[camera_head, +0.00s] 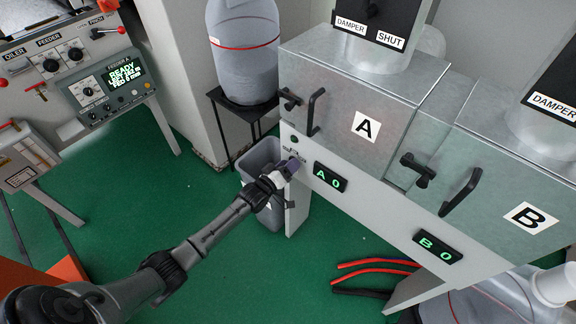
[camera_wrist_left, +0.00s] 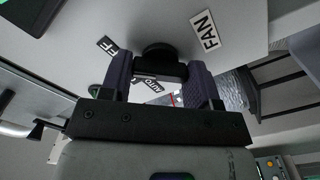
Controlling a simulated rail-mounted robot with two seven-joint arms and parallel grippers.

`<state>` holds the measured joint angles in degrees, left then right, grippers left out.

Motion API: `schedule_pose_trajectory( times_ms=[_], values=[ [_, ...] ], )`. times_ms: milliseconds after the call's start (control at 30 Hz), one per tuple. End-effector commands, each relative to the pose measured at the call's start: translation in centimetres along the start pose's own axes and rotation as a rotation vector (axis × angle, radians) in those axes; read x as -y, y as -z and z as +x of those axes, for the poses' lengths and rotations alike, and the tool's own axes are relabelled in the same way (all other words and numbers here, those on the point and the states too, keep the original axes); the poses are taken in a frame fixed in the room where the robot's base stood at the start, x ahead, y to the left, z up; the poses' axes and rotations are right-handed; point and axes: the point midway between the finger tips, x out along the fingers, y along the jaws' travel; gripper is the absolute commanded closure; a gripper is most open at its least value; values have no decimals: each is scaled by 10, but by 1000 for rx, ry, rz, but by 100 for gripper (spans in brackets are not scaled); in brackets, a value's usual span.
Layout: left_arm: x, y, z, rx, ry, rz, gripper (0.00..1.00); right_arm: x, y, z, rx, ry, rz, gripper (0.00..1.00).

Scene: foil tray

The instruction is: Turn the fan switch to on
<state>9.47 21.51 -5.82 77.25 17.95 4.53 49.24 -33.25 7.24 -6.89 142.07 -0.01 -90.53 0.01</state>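The fan switch (camera_wrist_left: 158,66) is a dark knob with a round base and a bar handle on the pale panel under hopper A. A FAN label (camera_wrist_left: 205,31) and a partly covered label ending in FF (camera_wrist_left: 107,46) are beside it. My left gripper (camera_head: 290,167) is at this panel in the head view, hiding most of the switch. In the left wrist view its two purple-grey fingers (camera_wrist_left: 158,84) stand either side of the handle, which fills the gap and appears to touch both. My right gripper is not in view.
Steel box A (camera_head: 340,95), with a black handle (camera_head: 314,112), is above the gripper. The A 0 display (camera_head: 330,177) is close on its right. A grey bin (camera_head: 262,158) stands behind and below.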

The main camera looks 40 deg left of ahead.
Motion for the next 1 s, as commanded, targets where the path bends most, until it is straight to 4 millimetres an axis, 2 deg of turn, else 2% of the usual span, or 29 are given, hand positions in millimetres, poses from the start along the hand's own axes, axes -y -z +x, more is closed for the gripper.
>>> schedule_pose_trajectory(
  times_ms=[33, 233, 567, 1000],
  values=[
    [0, 0, 0, 0, 0, 0, 49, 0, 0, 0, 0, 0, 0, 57],
    [0, 0, 0, 0, 0, 0, 68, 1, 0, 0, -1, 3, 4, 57],
    [-1, 1, 0, 1, 1, 66, 68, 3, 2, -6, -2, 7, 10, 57],
    [-1, 1, 0, 1, 1, 413, 68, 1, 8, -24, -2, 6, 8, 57]
  ],
)
